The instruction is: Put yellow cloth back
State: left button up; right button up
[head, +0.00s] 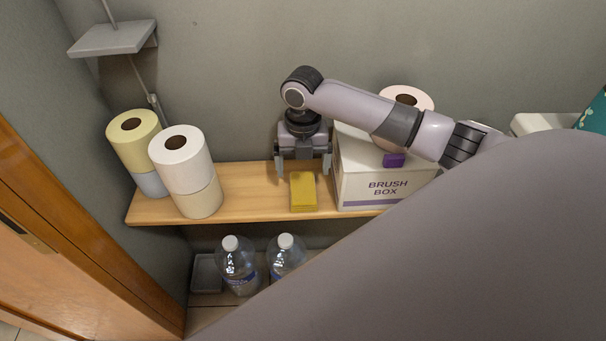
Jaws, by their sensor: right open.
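The yellow cloth (303,192), a folded rectangle, lies flat on the wooden shelf (252,190), just left of the white brush box (375,188). My right gripper (303,172) points down at the cloth's back end, with its fingers spread wide to either side of it. The fingers are open and hold nothing. I cannot tell how far the fingertips are above the shelf. My left gripper is not in view.
Stacked paper rolls (183,165) stand at the shelf's left end. Another roll (418,97) is behind my right arm. Two water bottles (237,262) stand below the shelf. Bare shelf lies between the stacked rolls and the cloth. A wooden door frame (90,230) is at left.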

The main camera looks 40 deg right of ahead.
aim_at(303, 186)
notch_tip(303, 186, up, 5)
jog(key=shift+r+p, duration=0.15)
jog(key=shift+p, duration=0.3)
dwell(0.3)
